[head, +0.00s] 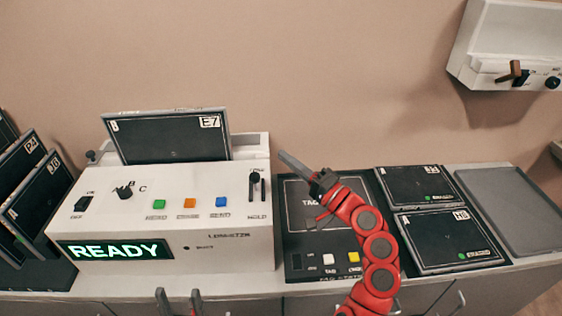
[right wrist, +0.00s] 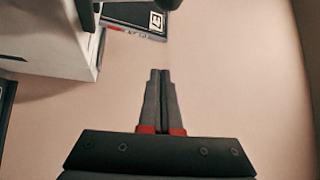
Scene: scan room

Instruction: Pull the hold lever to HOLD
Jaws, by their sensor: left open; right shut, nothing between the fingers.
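The white console (head: 215,245) has a black-knobbed hold lever (head: 254,178) at its right end, above the HOLD label. Its knob is at the upper end of the slot. My right gripper (head: 284,157) is shut and empty, just right of the lever and apart from it in the head view. In the right wrist view its closed fingertips (right wrist: 160,72) have nothing between them. A dark rounded part at the top edge there is cut off, and I cannot tell what it is. My left gripper (head: 179,296) is open and empty at the bottom, in front of the console.
The console's display (head: 115,250) reads READY. Plate E7 (head: 168,136) stands behind. A dark tag station (head: 297,225) lies under my right arm. Two plates and a grey tray (head: 515,205) lie right.

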